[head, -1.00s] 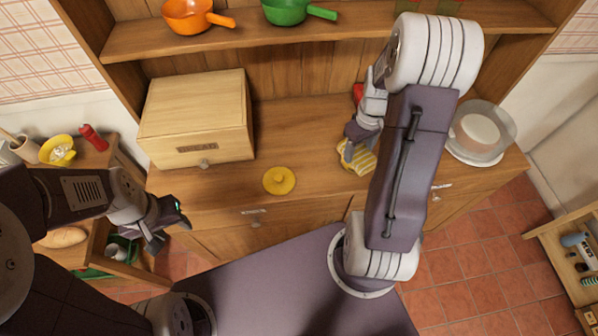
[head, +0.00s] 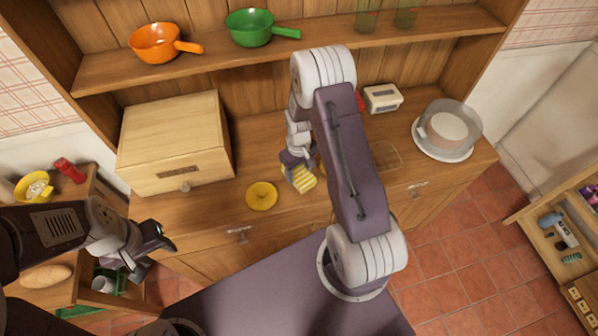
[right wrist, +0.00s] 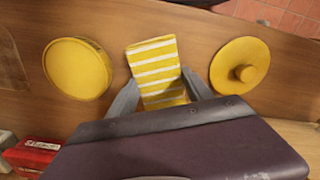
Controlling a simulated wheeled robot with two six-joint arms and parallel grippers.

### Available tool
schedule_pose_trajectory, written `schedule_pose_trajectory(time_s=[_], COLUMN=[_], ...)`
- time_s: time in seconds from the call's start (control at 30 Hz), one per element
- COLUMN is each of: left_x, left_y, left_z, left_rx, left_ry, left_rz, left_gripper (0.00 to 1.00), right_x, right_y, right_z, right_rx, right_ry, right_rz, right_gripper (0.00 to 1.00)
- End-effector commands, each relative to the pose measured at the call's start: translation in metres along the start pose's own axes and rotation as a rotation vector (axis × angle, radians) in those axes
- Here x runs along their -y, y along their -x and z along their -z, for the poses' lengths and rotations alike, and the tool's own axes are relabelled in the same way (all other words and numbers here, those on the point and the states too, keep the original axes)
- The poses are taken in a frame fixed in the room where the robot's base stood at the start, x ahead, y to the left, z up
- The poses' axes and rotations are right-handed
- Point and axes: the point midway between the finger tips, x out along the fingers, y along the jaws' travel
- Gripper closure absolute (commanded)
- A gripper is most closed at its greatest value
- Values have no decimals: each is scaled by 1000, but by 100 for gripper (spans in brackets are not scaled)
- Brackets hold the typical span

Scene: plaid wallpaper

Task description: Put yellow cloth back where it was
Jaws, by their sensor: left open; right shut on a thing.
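The yellow cloth (head: 304,181) with white stripes is at my right gripper (head: 297,164), above or on the wooden counter; I cannot tell if it touches the wood. In the right wrist view the cloth (right wrist: 155,62) lies between the two fingers of the right gripper (right wrist: 160,90), which is shut on it. A faint rectangular outline (head: 386,155) shows on the counter, right of my right arm. My left gripper (head: 152,248) is open and empty, left of the counter front.
A yellow lid (head: 262,196) lies left of the cloth. A round yellow object (right wrist: 78,68) stands on its other side, mostly hidden by my arm in the head view. A wooden bread box (head: 175,140), white box (head: 382,98) and covered cake stand (head: 447,130) occupy the counter.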

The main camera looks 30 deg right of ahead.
Motion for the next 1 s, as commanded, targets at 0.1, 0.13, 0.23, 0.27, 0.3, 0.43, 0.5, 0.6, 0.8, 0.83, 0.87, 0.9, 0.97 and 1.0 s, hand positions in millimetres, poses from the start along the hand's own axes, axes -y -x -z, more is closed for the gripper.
schedule_pose_trajectory(time_s=[0.1,0.13,0.23,0.27,0.3,0.43,0.5,0.6,0.8,0.83,0.87,0.9,0.97,1.0], left_x=[0,0,0,0,0,0,0,0,0,0,0,0,0,0], left_y=[3,3,3,2,2,-1,0,0,0,1,2,5,1,0], left_z=[0,0,0,0,0,0,0,0,0,0,0,0,0,0], left_rx=[0,0,0,0,0,0,0,0,0,0,0,0,0,0], left_ry=[0,0,0,0,0,0,0,0,0,0,0,0,0,0], left_rz=[0,0,0,0,0,0,0,0,0,0,0,0,0,0], left_gripper=[53,53,53,53,53,53,53,53,53,53,53,53,53,53], right_x=[0,0,0,0,0,0,0,0,0,0,0,0,-1,-1], right_y=[-11,-12,-12,-12,-12,-16,-15,-15,-15,-14,-13,-9,-5,2], right_z=[0,0,0,0,0,0,0,0,0,0,0,0,1,2], right_rx=[0,-1,-1,-1,-1,-1,-1,-1,-1,-1,-1,-2,-4,-5], right_ry=[0,0,0,0,0,0,0,0,0,0,0,0,0,0], right_rz=[0,0,-1,0,0,0,0,0,0,0,0,-1,-1,-2], right_gripper=[73,73,73,73,73,73,30,19,19,19,19,19,19,19])
